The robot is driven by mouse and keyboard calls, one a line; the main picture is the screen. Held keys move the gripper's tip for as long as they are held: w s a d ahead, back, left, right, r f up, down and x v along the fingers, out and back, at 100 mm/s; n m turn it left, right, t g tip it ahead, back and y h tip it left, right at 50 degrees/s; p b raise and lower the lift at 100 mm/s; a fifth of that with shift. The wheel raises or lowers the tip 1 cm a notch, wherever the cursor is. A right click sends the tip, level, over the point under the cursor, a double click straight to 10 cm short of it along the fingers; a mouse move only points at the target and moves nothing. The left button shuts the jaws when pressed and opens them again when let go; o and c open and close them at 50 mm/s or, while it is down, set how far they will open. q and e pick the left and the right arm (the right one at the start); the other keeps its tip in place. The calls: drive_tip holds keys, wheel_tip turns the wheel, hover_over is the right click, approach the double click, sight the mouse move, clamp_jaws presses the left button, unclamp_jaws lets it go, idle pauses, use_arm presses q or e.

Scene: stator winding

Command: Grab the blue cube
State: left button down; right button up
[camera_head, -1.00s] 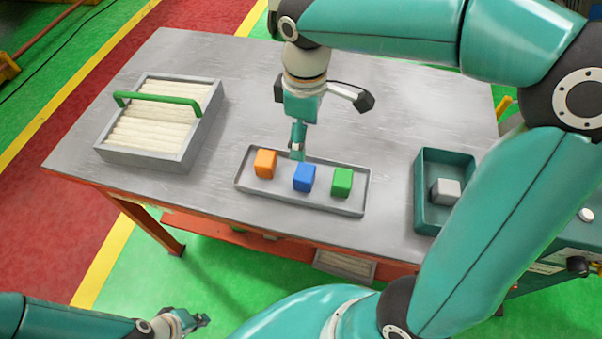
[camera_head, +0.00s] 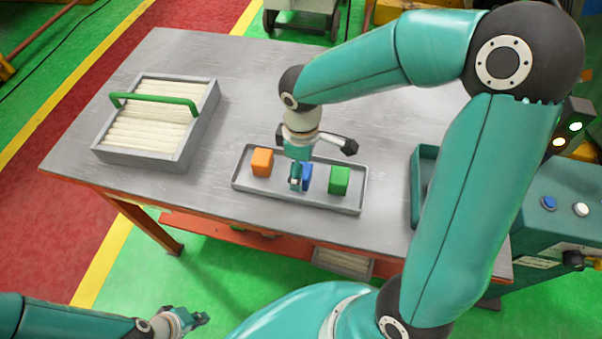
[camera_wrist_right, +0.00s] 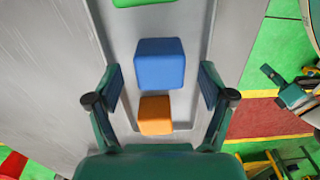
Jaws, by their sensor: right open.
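The blue cube (camera_head: 307,176) sits in the grey tray between the orange and green cubes. In the head view my right gripper (camera_head: 298,180) is lowered over the tray and partly hides it. In the right wrist view the blue cube (camera_wrist_right: 160,63) lies ahead of and between the two spread fingers of my right gripper (camera_wrist_right: 160,90), with a gap on both sides. That gripper is open and holds nothing. My left gripper (camera_head: 193,320) is low at the bottom left, away from the table, too small to read.
The orange cube (camera_head: 262,162) and the green cube (camera_head: 339,180) stand in the same shallow tray (camera_head: 300,200). A grey box with a green handle (camera_head: 155,120) stands to the left. A teal bin (camera_head: 418,190) at right is mostly hidden by my arm.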

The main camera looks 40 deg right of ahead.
drive_tip(key=c, duration=1.3)
